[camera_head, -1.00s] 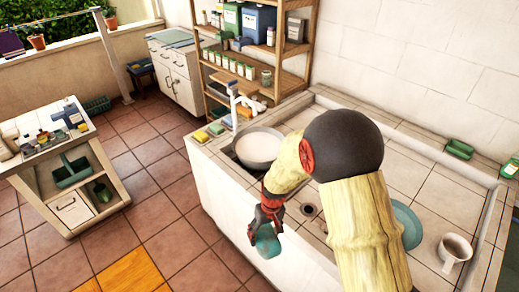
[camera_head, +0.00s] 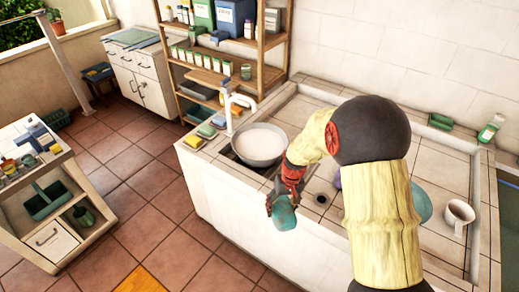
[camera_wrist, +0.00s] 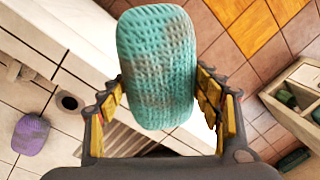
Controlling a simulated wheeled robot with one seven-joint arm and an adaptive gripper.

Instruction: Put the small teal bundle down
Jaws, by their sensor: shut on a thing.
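The small teal bundle (camera_wrist: 155,65) is a knitted-looking, rounded block with greyish patches. In the wrist view it sits between the two fingers of my gripper (camera_wrist: 165,105), which is shut on it. In the head view my gripper (camera_head: 276,198) holds the teal bundle (camera_head: 283,213) in front of the white washbasin counter's front edge, with the tiled floor below. My arm hides part of the counter top behind it.
The tiled counter (camera_head: 440,185) holds a white-filled basin (camera_head: 260,144), sponges (camera_head: 207,131), a mug (camera_head: 457,215) and a purple bundle (camera_wrist: 30,135). A low cart (camera_head: 50,200) stands left. Open floor (camera_head: 150,215) lies between them.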

